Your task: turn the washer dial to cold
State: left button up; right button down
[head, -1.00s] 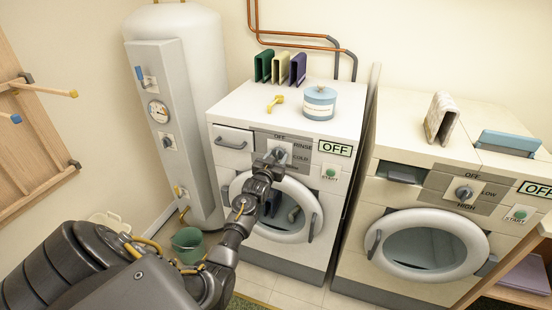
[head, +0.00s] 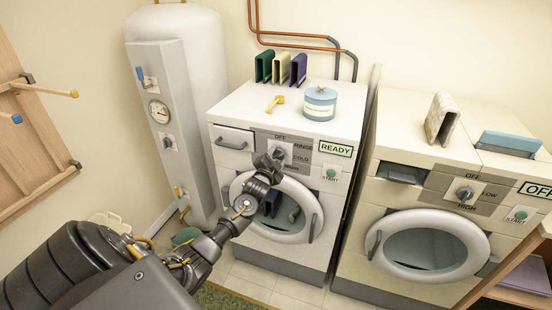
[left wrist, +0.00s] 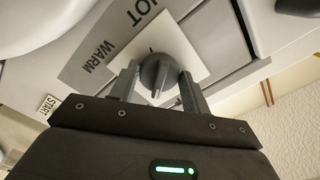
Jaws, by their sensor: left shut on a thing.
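The washer (head: 222,108) is the left white machine, with a round door and a grey dial panel. OFF, RINSE and COLD can be read on the panel in the head view; WARM and HOT show in the left wrist view. The grey dial (left wrist: 158,72) sits on a pale square plate. My left gripper (left wrist: 158,88) has one finger on each side of the dial and is shut on it. In the head view my left gripper (head: 268,162) partly hides the dial and the lower labels. The display (head: 336,148) reads READY. I cannot tell which label the dial points to.
The green START button (head: 331,173) is right of the dial. A blue tin (head: 320,103) and a yellow object (head: 275,103) stand on the washer. A second machine (head: 405,145) with its own dial is at right. A tall white tank (head: 180,65) stands at left.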

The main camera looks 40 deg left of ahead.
pick_arm(q)
jog(key=m, duration=0.4)
jog(key=shift+m, duration=0.3)
jog(key=m, duration=0.3)
jog(key=shift+r+m+p, duration=0.1)
jog(key=shift+m+p, duration=0.3)
jog(key=shift+m, duration=0.3)
jog(key=o, duration=1)
jog(key=shift+c, duration=0.2)
